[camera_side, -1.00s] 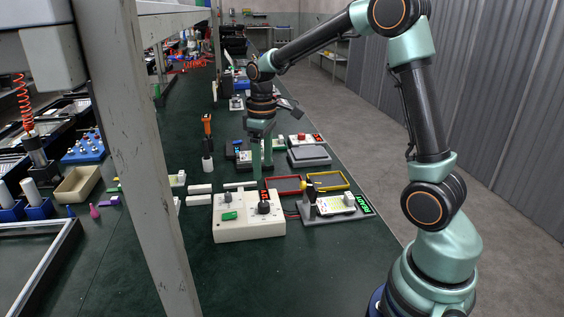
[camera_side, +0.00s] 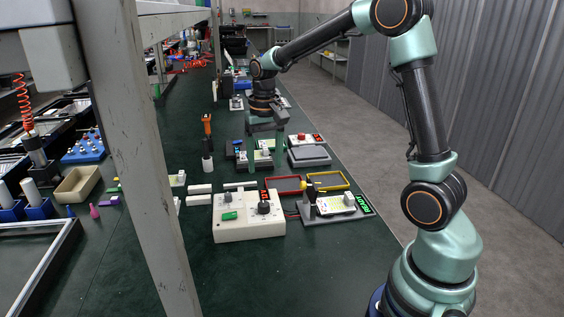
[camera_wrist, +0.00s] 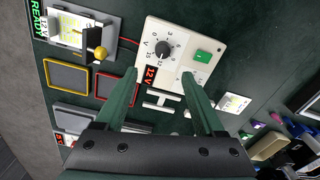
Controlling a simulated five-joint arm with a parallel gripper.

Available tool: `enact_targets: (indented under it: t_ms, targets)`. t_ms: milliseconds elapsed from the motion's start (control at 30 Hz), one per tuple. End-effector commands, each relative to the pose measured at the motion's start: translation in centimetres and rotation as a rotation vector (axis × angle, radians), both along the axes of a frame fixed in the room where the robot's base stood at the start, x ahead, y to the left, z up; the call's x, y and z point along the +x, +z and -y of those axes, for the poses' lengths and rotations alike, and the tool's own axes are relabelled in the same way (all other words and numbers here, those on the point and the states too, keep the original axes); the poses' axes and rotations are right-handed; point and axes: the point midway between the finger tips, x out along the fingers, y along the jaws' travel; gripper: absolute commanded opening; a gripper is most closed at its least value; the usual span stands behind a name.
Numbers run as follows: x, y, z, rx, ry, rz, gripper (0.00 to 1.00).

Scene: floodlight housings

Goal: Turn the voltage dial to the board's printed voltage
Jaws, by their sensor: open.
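The voltage dial is a black knob (camera_wrist: 165,50) on a beige supply box (camera_side: 248,231); it also shows in the side view (camera_side: 263,208). The knob's exact pointing is too small to tell. The board (camera_wrist: 78,30) lies in a grey fixture left of the box in the wrist view; small print beside it seems to read 12 V. It also shows in the side view (camera_side: 336,203). My gripper (camera_side: 266,165) is open and empty, above and beyond the box, its fingers apart and clear of the dial.
The box has a green switch (camera_wrist: 202,57). The fixture has a yellow-knobbed lever (camera_wrist: 98,52) and a green READY screen (camera_side: 364,203). A red tray (camera_side: 285,185) and a yellow tray (camera_side: 327,181) lie behind. The green mat in front of the box is clear.

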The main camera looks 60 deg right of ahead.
Motion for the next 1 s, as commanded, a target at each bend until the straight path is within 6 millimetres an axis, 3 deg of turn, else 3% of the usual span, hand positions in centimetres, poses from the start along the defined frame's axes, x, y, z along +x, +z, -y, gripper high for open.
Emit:
enact_targets:
  t_ms: [267, 700, 1000]
  targets:
    - [0.0, -1.2, 0.0, 0.002, -0.097, -0.002, 0.71]
    - [0.2, -9.1, -0.3, 0.003, -0.092, -0.003, 0.71]
    - [0.3, -11.9, -0.4, 0.002, -0.092, 0.000, 0.71]
